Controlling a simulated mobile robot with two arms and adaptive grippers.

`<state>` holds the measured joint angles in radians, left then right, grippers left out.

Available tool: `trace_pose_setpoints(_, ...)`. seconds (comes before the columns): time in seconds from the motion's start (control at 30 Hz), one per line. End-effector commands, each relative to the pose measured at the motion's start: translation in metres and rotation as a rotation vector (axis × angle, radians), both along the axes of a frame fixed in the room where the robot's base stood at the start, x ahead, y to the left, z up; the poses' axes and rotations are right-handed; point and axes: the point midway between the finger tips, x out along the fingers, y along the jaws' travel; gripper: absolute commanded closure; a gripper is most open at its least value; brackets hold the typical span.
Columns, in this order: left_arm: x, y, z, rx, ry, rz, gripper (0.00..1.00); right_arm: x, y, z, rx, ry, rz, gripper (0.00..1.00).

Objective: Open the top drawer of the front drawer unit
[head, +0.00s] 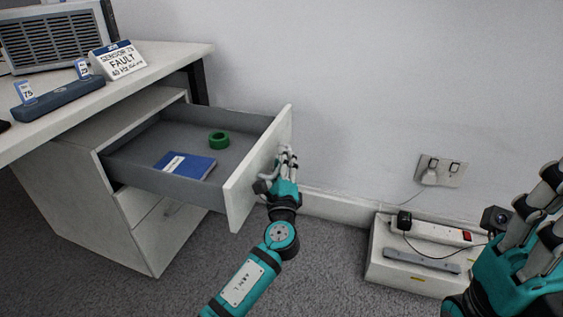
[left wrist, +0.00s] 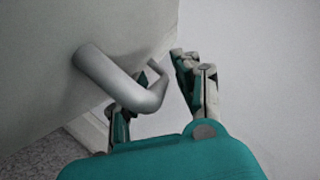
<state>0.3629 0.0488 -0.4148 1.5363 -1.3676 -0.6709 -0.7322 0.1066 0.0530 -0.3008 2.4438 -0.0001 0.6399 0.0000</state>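The front drawer unit (head: 85,213) stands under the desk at the left. Its top drawer (head: 233,123) is pulled far out, with its white front panel (head: 258,172) toward the right. My left gripper (head: 287,158) is at the outer face of that panel. In the left wrist view the grey metal handle (left wrist: 119,82) reaches between the fingers of my left gripper (left wrist: 168,64). The fingers stand apart, with a gap between the handle and the right-hand finger. My right gripper (head: 535,225) is at the right edge, partly cut off, away from the drawer.
A blue book (head: 186,165) and a green ring (head: 219,140) lie in the drawer. A white box with a power strip (head: 430,229) sits on the floor by the wall.

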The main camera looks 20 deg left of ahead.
Motion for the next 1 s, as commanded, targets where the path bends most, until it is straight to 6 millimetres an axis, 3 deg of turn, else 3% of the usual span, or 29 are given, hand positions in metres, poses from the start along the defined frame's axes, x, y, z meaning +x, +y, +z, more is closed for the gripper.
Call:
trace_pose_setpoints(0.37, -0.007, -0.002, -0.001, 0.001, -0.001, -0.002, 0.66, 0.001, 0.0, -0.001, -0.007, 0.005, -0.003, 1.0)
trace_pose_setpoints(0.8, -0.089, -0.023, -0.02, -0.001, 0.002, -0.001, 0.66, 0.001, 0.0, -0.001, -0.004, 0.003, -0.001, 1.0)
trace_pose_setpoints(1.0, -0.11, -0.029, -0.024, -0.001, -0.001, -0.001, 0.66, 0.0, 0.0, -0.001, -0.004, 0.002, -0.001, 1.0)
